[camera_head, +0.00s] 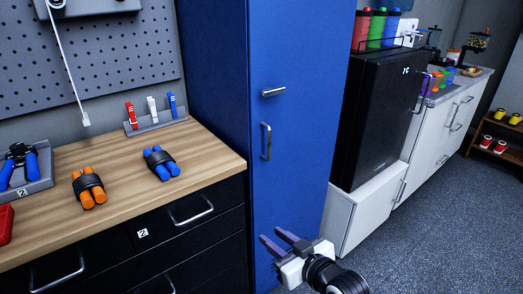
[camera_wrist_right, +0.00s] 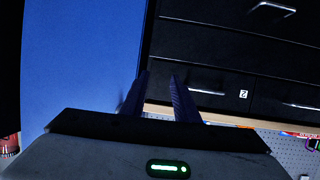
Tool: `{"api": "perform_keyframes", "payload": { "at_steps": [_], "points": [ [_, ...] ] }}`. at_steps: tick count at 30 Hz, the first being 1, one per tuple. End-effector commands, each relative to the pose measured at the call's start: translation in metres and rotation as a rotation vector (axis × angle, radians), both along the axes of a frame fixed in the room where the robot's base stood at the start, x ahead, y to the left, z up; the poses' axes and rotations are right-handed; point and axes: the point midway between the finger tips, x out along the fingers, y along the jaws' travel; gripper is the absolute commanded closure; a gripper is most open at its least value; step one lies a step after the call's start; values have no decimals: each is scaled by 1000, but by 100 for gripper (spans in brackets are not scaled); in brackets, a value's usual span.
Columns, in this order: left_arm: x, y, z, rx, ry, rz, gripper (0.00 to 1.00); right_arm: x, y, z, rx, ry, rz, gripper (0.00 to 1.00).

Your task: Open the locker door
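The tall blue locker (camera_head: 292,60) stands in the middle of the head view, and its door looks closed. On the door are a short horizontal metal handle (camera_head: 273,92) and, below it, a vertical metal bar handle (camera_head: 266,141). My right gripper (camera_head: 270,237) is low in front of the door's lower part, below both handles. Its two dark fingers are apart with nothing between them. In the right wrist view the fingers (camera_wrist_right: 160,78) point toward the blue locker (camera_wrist_right: 80,65) and the black drawers. The handles are not in that view. My left gripper is out of view.
A wooden workbench (camera_head: 215,150) with black drawers (camera_head: 190,240) adjoins the locker on the left, holding tools and rolled bundles. A black mini fridge (camera_head: 375,115) on a white cabinet (camera_head: 365,210) stands to the right. The grey floor (camera_head: 450,220) is open at right.

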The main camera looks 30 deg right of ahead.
Motion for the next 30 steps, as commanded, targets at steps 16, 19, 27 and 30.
{"api": "perform_keyframes", "payload": {
  "at_steps": [16,19,27,30],
  "points": [
    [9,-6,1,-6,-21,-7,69,89,-90,163,-6,-353,-122,72],
    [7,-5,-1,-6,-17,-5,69,109,-92,163,-7,-353,-123,72],
    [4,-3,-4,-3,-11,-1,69,150,-97,161,-8,-349,-122,72],
    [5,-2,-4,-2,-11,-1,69,158,-97,161,-8,-350,-122,72]
  ]
}}
